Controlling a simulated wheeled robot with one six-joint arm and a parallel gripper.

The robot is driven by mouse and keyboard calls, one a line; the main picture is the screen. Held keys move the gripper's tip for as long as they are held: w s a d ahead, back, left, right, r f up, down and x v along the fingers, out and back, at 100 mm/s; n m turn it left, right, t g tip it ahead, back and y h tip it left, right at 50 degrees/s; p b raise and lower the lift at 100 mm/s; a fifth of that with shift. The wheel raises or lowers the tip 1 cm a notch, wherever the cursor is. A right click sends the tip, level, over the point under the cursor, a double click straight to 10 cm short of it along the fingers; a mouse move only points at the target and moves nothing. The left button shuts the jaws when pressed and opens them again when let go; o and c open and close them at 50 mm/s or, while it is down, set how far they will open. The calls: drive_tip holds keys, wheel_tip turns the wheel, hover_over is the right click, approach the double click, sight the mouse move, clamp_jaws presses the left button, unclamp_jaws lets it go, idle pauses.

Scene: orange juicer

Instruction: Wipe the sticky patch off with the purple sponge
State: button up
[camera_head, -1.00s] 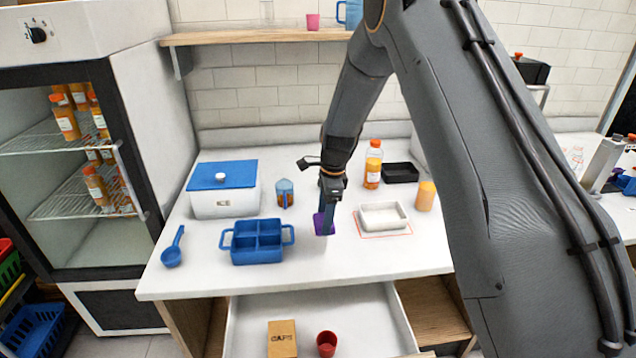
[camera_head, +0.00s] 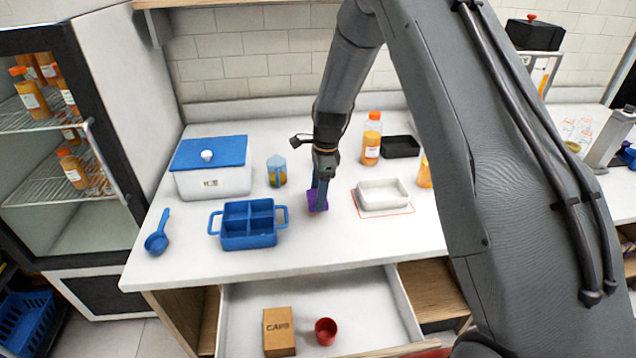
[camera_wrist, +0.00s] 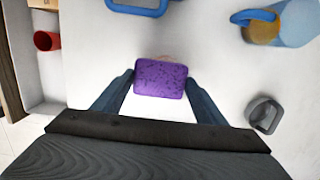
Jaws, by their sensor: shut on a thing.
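The purple sponge (camera_head: 317,203) is held between the two fingers of my gripper (camera_head: 319,190), at the counter surface right of the blue caddy. In the wrist view the sponge (camera_wrist: 160,79) sits between the fingertips of my gripper (camera_wrist: 160,84). A thin tan-orange edge, perhaps the sticky patch (camera_wrist: 165,57), shows just beyond the sponge's far side. The rest of it is hidden under or behind the sponge. I cannot tell for sure whether the sponge touches the counter.
The blue divided caddy (camera_head: 248,240) stands left of the sponge, a white tray (camera_head: 382,194) right. A jug (camera_head: 277,172) and juice bottle (camera_head: 371,140) stand behind. The drawer (camera_head: 385,330) is open, holding a box (camera_head: 279,331) and red cup (camera_head: 326,331). The front counter is clear.

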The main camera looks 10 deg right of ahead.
sight(312, 197)
drive_tip(key=shift+f+b, duration=0.45)
drive_tip(key=shift+f, duration=0.5)
wheel_tip(312, 197, down, 2)
drive_tip(key=shift+b, duration=0.4)
drive_tip(key=shift+a+r, duration=0.1)
drive_tip(key=shift+a, duration=0.75)
drive_tip(key=shift+c, duration=0.9)
drive_tip(key=shift+a+r, duration=0.1)
drive_tip(key=shift+a, duration=0.3)
drive_tip(key=shift+a+f, duration=0.2)
drive_tip(key=shift+a, duration=0.55)
drive_tip(key=shift+d+r, duration=0.15)
drive_tip(key=shift+d, duration=0.9)
drive_tip(key=shift+d+r, duration=0.1)
drive_tip(key=shift+d, duration=0.9)
drive_tip(key=shift+r+p, duration=2.15)
drive_tip(key=shift+r, duration=1.75)
drive_tip(key=shift+s, duration=0.15)
